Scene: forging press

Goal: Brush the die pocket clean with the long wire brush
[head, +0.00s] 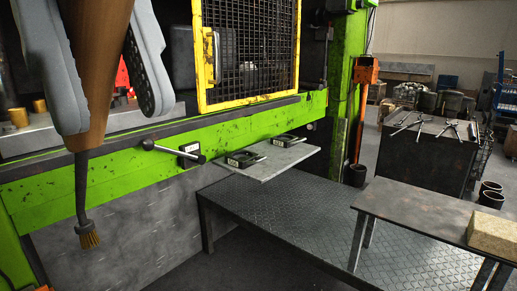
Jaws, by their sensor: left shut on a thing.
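The long wire brush (94,85) hangs from my left gripper (112,112) in the upper left of the head view. Its brown wooden handle lies between the two grey fingers, which are shut on it. A thin dark rod runs down to a small tuft of brass bristles (89,239). The bristles point down and appear in front of the press's grey lower panel. A grey metal block (30,140) with brass cylinders shows behind the fingers at the far left. I cannot make out the die pocket. My right gripper is not in view.
The green press beam (240,132) crosses the view, with a black-knobbed lever (174,152) sticking out. A yellow mesh guard (250,55) stands above it. A grey shelf (268,158) juts out over a tread-plate platform (300,215). A table with a tan block (493,232) is at right.

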